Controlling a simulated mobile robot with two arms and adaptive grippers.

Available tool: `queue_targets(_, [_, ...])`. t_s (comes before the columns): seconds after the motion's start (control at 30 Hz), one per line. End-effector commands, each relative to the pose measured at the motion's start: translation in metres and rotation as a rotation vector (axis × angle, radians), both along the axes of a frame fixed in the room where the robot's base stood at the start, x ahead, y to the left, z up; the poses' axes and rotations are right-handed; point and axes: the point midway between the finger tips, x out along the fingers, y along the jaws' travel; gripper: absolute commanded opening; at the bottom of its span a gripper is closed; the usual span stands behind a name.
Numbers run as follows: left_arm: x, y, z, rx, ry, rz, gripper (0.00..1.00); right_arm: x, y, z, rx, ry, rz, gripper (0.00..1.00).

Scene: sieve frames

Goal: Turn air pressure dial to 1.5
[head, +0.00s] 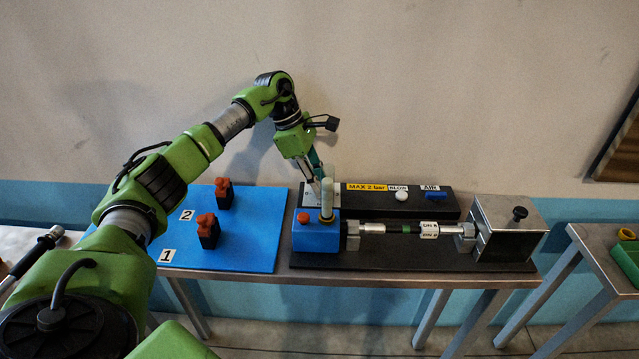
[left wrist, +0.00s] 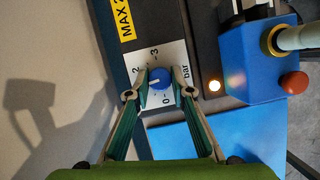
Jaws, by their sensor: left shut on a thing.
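The air pressure dial is a round blue knob (left wrist: 159,78) on a white scale plate (left wrist: 143,54) in the left wrist view. Its white pointer line faces left in that view, roughly between the 0 and 2 marks. I cannot read an exact value, as a fingertip covers part of the scale. My left gripper (left wrist: 159,84) is shut on the dial, one finger on each side. In the head view my left gripper (head: 320,178) reaches down to the white plate (head: 309,196), and the knob is hidden there. My right gripper is not in view.
The black panel (head: 432,207) carries a white button (head: 401,195) and a blue AIR switch (head: 433,195). A blue block (head: 316,238) with a red button and pale upright cylinder (head: 327,197) stands close in front. A blue board (head: 243,240) with two red-topped valves lies left.

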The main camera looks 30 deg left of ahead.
Motion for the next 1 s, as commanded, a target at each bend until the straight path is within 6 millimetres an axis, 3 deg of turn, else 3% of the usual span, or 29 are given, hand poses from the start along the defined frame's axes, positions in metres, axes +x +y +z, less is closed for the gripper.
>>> queue_targets(0.77, [0.0017,0.0003,0.0015,0.001,-0.005,-0.095,0.0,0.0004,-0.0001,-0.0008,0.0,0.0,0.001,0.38])
queue_targets(0.8, [0.0017,0.0004,0.0014,0.001,-0.005,-0.095,0.32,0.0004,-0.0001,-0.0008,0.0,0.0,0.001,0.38])
queue_targets(0.83, [0.0017,0.0004,0.0014,0.001,-0.005,-0.095,0.38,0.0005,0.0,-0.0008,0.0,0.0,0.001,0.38])
queue_targets(1.0, [0.0012,0.0004,0.0008,0.001,-0.003,-0.095,0.38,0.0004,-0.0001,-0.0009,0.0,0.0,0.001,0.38])
